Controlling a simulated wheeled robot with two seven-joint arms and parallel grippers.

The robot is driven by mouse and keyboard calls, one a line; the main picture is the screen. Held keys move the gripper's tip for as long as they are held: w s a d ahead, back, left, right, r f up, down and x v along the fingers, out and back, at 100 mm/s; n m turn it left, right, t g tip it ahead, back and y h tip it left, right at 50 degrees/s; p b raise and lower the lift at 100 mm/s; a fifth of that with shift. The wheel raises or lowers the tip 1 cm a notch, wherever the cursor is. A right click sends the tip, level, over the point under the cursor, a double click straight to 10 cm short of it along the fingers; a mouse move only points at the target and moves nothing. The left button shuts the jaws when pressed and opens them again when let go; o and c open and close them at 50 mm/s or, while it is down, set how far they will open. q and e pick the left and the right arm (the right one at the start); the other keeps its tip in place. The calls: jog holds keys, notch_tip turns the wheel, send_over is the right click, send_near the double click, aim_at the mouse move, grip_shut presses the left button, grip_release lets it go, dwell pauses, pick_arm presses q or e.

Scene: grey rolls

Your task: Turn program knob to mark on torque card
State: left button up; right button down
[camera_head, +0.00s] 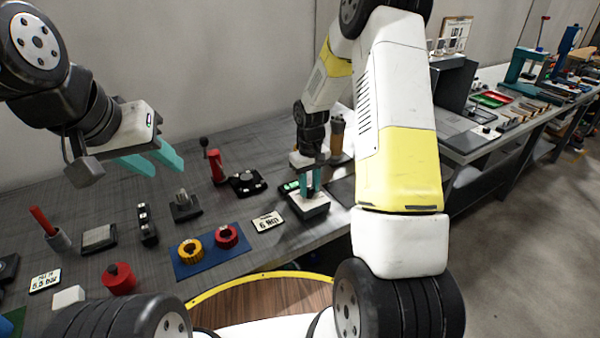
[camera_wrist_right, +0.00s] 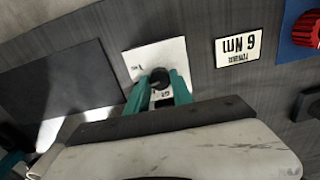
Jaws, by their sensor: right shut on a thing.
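The program knob (camera_wrist_right: 158,77) is black and round on top of a small box with a white face (camera_wrist_right: 168,54). The box (camera_head: 308,207) stands near the table's front edge, right of centre in the head view. My right gripper (camera_head: 310,188) points down, its teal fingers shut on the knob; in the right wrist view the fingertips (camera_wrist_right: 160,86) lie on both sides of it. Small marks on the face are too blurred to read. The torque card (camera_head: 267,221) reads 6 Nm and lies left of the box; it also shows in the right wrist view (camera_wrist_right: 239,48). My left gripper (camera_head: 158,160) is open and empty above the table.
Another card (camera_head: 45,281) lies far left. A red-handled tool (camera_head: 216,165) and a black device (camera_head: 247,183) stand behind.

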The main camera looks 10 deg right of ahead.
aim_at(309, 189)
jog(key=c, duration=1.1)
grip_release()
jog(key=shift+r, duration=3.9)
